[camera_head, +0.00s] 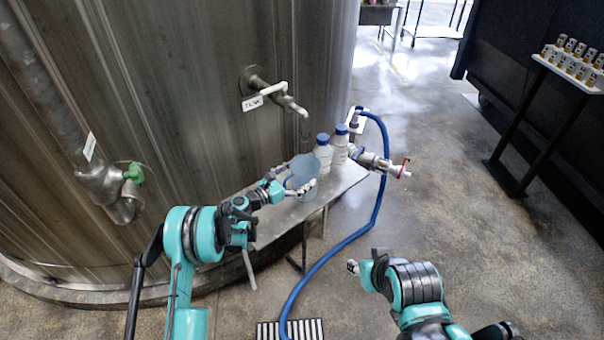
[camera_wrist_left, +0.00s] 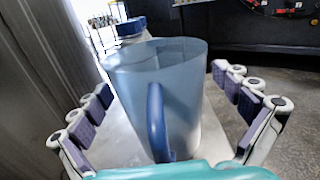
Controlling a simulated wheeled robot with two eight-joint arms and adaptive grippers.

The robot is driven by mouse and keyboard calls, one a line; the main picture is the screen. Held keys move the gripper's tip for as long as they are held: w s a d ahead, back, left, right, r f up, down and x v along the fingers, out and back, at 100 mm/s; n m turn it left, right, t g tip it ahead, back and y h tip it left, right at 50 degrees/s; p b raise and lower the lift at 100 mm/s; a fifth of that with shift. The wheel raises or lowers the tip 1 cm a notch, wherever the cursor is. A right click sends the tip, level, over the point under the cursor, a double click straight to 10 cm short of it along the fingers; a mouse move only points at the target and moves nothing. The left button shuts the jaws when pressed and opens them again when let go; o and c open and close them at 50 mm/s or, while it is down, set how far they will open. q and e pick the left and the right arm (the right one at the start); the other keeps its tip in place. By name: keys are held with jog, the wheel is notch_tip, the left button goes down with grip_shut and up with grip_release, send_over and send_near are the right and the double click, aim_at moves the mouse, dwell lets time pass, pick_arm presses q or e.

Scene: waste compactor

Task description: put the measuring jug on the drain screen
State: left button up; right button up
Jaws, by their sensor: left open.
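The translucent blue-grey measuring jug (camera_head: 303,169) stands upright on the metal shelf beside the tank. My left gripper (camera_head: 290,186) is at the jug with its fingers open. In the left wrist view, the jug (camera_wrist_left: 185,95) sits between the spread fingers of the left gripper (camera_wrist_left: 163,85), its blue handle facing the camera; gaps show on both sides. The drain screen (camera_head: 312,329), a striped grate, lies on the floor at the bottom edge, partly cut off. My right gripper (camera_head: 354,267) hangs low at centre right, small and mostly hidden by its arm.
Two white bottles with blue caps (camera_head: 323,150) stand behind the jug on the shelf (camera_head: 285,222). A tap (camera_head: 285,97) juts from the tank above.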

pick_arm(q)
jog(key=p+v, duration=0.3)
jog(key=v, duration=0.8)
jog(key=shift+s+a+r, duration=0.1)
jog(key=shift+a, duration=0.1)
jog(key=s+a+r+m+g+y, duration=0.3)
jog(key=s+r+m+y, duration=0.4)
jog(key=s+r+m, duration=0.7)
jog(key=s+a+m+y, duration=0.4)
jog(key=s+a+m, duration=0.1)
jog(key=s, duration=0.5)
jog(key=s+a+m+y, duration=0.3)
jog(key=s+a+m, duration=0.3)
jog(key=s, duration=0.5)
jog(key=shift+s+a+r+m+y, duration=0.3)
jog(key=shift+a+r+y, duration=0.1)
jog(key=shift+a, duration=0.1)
